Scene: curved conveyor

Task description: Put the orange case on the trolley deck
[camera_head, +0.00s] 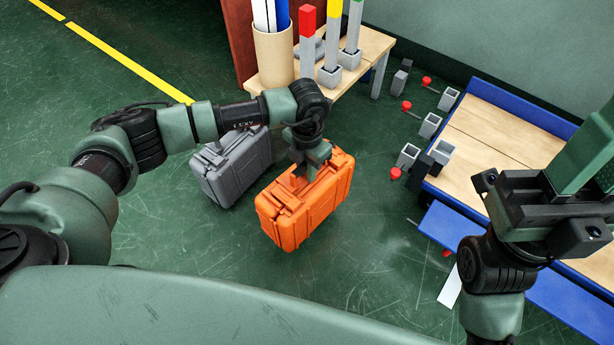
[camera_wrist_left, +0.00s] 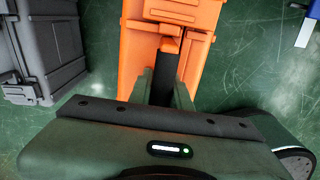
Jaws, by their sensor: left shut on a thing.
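The orange case (camera_head: 306,200) is upright beside a grey case, over the green floor. I cannot tell whether it touches the floor. My left gripper (camera_head: 309,167) comes down from above and is shut on the case's top handle. The handle and orange shell also show between the fingers in the left wrist view (camera_wrist_left: 170,45). The trolley deck (camera_head: 510,135) looks like the pale wood surface with blue edges at the right, apart from the case. My right gripper (camera_head: 540,225) is over the near part of that deck; its jaw opening is unclear.
The grey case (camera_head: 232,165) stands close left of the orange one. A wooden table (camera_head: 368,50) behind holds a bin of rolls and coloured posts. Grey sockets and red knobs (camera_head: 396,173) lie along the deck's left side. Floor in front of the case is clear.

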